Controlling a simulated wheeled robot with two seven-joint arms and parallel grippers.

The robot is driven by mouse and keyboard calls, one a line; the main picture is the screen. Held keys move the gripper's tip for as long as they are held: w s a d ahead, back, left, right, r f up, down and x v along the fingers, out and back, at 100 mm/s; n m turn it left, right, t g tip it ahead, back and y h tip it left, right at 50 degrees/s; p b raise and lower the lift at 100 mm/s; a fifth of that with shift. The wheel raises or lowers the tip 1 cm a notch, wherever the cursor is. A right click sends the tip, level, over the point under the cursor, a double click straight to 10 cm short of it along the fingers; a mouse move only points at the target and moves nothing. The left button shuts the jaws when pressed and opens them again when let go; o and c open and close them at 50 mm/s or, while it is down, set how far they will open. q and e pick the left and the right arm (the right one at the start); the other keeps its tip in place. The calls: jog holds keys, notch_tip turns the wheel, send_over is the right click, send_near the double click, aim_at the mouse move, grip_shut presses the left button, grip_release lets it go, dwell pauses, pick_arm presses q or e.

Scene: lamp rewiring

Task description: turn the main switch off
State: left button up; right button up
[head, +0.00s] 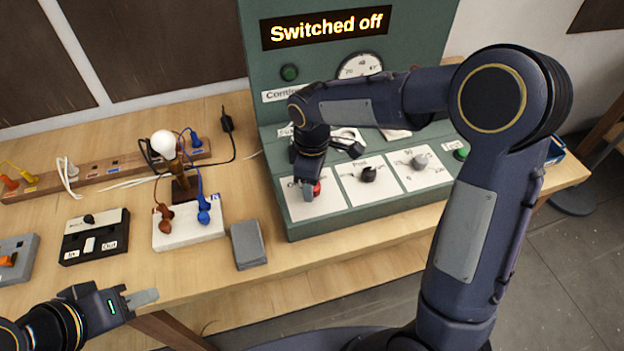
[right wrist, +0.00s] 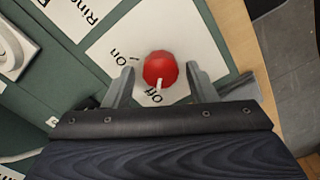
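The main switch is a red knob (head: 317,188) on a white card at the left end of the green console's sloped front. In the right wrist view the red knob (right wrist: 160,69) has its white pointer towards the "Off" label. My right gripper (right wrist: 160,80) has one finger on each side of the knob, with a visible gap on both sides. In the head view my right gripper (head: 308,186) partly hides the knob and card. The display (head: 327,27) reads "Switched off". My left gripper (head: 140,298) is near the table's front edge, away from the console; its opening is unclear.
Two other knobs, one black (head: 368,174) and one grey (head: 418,162), sit right of the red one. Left on the wooden table are a bulb (head: 164,143) on a stand, a white socket block (head: 188,236), a black switch box (head: 95,237) and a grey block (head: 248,244).

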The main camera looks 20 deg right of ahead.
notch_tip(320, 180, up, 8)
jog(key=shift+f+b, duration=0.15)
jog(key=shift+b, duration=0.15)
dwell(0.4)
dwell(0.3)
jog(key=shift+s+d+r, duration=0.2)
jog(key=shift+s+d, duration=0.05)
jog(key=shift+d, duration=0.05)
jog(key=s+d+r+m+t+y, duration=0.25)
jog(key=s+d+m, duration=0.4)
jog(key=s, duration=0.35)
jog(key=s+f+m+t+y, duration=0.1)
jog(key=s+f+m+t, duration=0.2)
jog(key=s+m, duration=0.4)
jog(key=s, duration=0.4)
jog(key=shift+s+d, duration=0.25)
jog(key=shift+s, duration=0.05)
